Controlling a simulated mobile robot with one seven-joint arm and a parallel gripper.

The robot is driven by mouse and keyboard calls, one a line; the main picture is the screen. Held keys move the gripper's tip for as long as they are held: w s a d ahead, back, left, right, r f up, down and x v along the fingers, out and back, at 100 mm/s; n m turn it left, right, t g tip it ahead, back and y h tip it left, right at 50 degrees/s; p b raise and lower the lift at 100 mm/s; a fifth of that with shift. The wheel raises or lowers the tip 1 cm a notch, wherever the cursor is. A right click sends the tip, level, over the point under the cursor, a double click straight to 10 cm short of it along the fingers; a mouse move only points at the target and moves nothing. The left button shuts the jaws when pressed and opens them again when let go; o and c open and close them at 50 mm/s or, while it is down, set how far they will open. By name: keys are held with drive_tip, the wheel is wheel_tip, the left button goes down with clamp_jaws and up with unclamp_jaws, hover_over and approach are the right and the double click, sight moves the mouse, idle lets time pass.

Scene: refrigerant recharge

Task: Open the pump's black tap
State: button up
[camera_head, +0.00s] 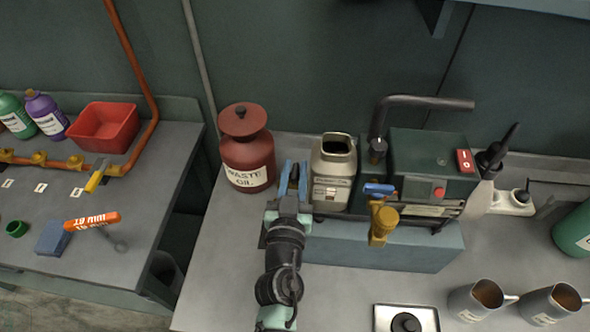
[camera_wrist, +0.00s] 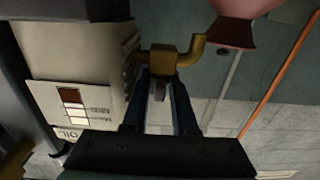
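The pump (camera_head: 432,160) is a dark green unit on a grey-blue block, with a beige canister (camera_head: 335,175) at its left end. In the wrist view, a brass fitting (camera_wrist: 163,60) with an elbow comes out beside the canister's ribbed side. My gripper (camera_head: 293,178) points away from me, between the canister and the waste oil jar. The tap is hidden in the head view.
The red waste oil jar (camera_head: 247,150) stands close on the left. A blue-handled brass valve (camera_head: 382,215) sticks out at the pump's front. Two metal jugs (camera_head: 478,300) (camera_head: 550,303) and a tray (camera_head: 385,318) stand at the front right. The bench (camera_head: 220,270) is clear at front left.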

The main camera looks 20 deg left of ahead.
clamp_jaws()
drive_tip(key=shift+r+n+y+p, duration=0.3)
drive_tip(key=shift+p, duration=0.85)
drive_tip(key=shift+n+g+y+p, duration=0.35)
drive_tip(key=shift+y+p, duration=0.25)
drive_tip(key=shift+p, duration=0.65)
drive_tip(key=n+y+p, duration=0.1)
drive_tip(key=p, duration=0.2)
drive_tip(key=shift+w+d+r+g+p, duration=0.1)
drive_tip(key=shift+g+p, duration=0.15)
drive_tip(key=shift+p, duration=0.1)
drive_tip(key=shift+y+p, duration=0.3)
drive_tip(key=shift+p, duration=0.2)
drive_tip(key=shift+f+n+g+y+p, duration=0.3)
drive_tip(key=shift+n+g+y+p, duration=0.1)
drive_tip(key=shift+p, duration=0.2)
drive_tip(key=shift+f, duration=0.1)
